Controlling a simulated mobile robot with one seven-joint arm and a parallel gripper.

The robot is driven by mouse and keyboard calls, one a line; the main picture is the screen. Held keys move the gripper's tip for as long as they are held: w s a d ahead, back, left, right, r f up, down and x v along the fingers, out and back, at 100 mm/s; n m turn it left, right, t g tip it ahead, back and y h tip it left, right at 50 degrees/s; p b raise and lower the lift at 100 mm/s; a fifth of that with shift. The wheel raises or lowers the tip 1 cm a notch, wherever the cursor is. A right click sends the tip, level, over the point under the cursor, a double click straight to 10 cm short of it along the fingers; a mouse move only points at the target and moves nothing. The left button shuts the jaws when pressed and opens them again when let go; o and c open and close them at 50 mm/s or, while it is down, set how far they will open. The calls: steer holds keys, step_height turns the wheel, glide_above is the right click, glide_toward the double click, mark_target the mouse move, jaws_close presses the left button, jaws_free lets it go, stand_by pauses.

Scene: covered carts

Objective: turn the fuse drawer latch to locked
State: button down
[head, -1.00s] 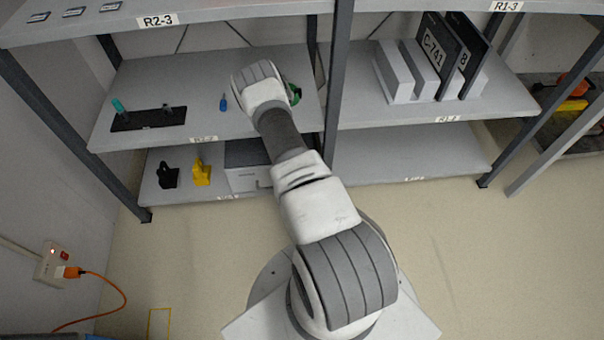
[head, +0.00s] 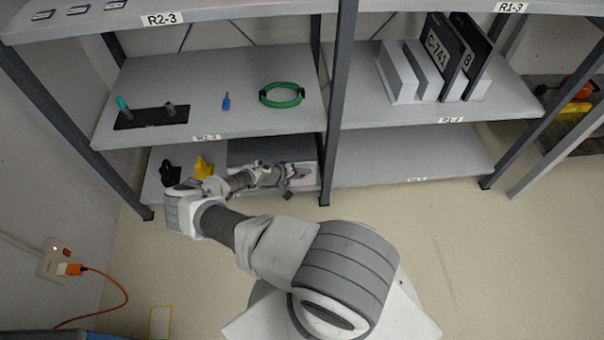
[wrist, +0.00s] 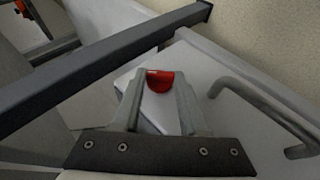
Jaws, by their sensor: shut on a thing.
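The fuse drawer (head: 268,150) is a grey-topped box on the lower left shelf, partly hidden behind my arm. Its pale front and grey bar handle (wrist: 262,108) show in the wrist view. The latch (wrist: 160,82) is a small red piece on that front, to the left of the handle in the wrist view; a bit of red also shows in the head view (head: 304,175). My gripper (wrist: 160,92) has its two fingers on either side of the latch and is shut on it. Whether the latch is at locked cannot be told.
A dark shelf post (wrist: 110,70) crosses close by in the wrist view. Black (head: 171,173) and yellow (head: 204,167) items stand left of the drawer. A green ring (head: 282,95), a blue item (head: 226,101) and a black tray (head: 150,117) lie on the shelf above.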

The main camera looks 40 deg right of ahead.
steer(key=shift+w+a+f+n+g+h, duration=0.1)
steer(key=shift+f+n+g+h, duration=0.15)
steer(key=shift+h, duration=0.5)
steer(key=shift+a+f+n+g+h, duration=0.15)
steer(key=shift+g+h, duration=0.2)
steer(key=shift+h, duration=0.4)
steer(key=shift+d+n+g+h, duration=0.1)
steer(key=shift+n+g+h, duration=0.25)
steer(key=shift+h, duration=0.35)
steer(key=shift+c, duration=2.2)
jaws_free()
steer(key=p+v, duration=0.2)
steer(key=v, duration=1.5)
steer(key=shift+a+p, duration=0.25)
steer(key=shift+p, duration=0.05)
